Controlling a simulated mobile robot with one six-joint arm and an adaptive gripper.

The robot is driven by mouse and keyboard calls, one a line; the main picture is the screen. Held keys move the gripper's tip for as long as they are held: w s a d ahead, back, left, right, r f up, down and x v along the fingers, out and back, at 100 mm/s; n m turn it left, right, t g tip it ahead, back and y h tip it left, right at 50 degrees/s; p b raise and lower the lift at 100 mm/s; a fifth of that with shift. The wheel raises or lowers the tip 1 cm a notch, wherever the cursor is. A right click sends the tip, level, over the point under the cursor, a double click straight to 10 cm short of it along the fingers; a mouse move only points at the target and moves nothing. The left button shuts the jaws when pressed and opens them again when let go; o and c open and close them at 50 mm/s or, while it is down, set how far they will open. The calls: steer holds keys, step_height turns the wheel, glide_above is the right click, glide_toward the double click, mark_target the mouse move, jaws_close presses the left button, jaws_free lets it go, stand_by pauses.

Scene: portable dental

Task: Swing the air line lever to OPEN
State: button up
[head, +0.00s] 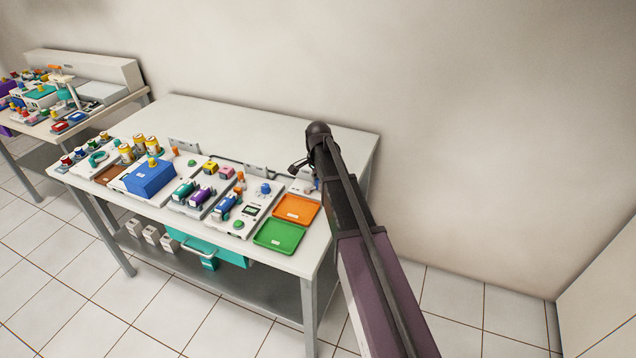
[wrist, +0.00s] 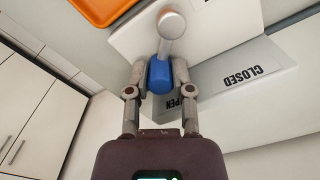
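The air line lever (wrist: 159,76) has a blue handle on a pale grey arm in the wrist view. Its arm runs from a round pivot end at the top to the blue handle. The OPEN label (wrist: 187,106) lies beyond the handle, partly hidden by it and my right finger. The CLOSED label (wrist: 241,74) is off to the right, clear of the lever. My gripper (wrist: 160,72) has one finger on each side of the blue handle, and they look closed against it. In the head view my gripper (head: 297,166) is small at the table's back right; the lever is hard to make out there.
An orange tray (head: 296,209) and a green tray (head: 280,236) lie in front of my gripper on the table (head: 215,120). A blue box (head: 150,179) and several coloured parts stand to the left. The table's back strip is clear, with a wall behind.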

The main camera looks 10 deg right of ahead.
steer(key=o, duration=0.3)
steer(key=shift+o, duration=0.2)
steer(key=shift+w+n, duration=0.1)
steer(key=shift+n, duration=0.2)
steer(key=shift+w+a+n, duration=0.1)
steer(key=shift+w+n, duration=0.25)
steer(key=shift+n, duration=0.65)
steer(key=n, duration=0.1)
steer(key=w+n, duration=0.1)
steer(key=n, duration=0.1)
steer(key=shift+a, duration=0.3)
step_height(320, 180, up, 14)
steer(key=n+p, duration=0.3)
steer(key=p, duration=1.1)
steer(key=shift+w+a, duration=0.25)
steer(key=shift+a, duration=0.15)
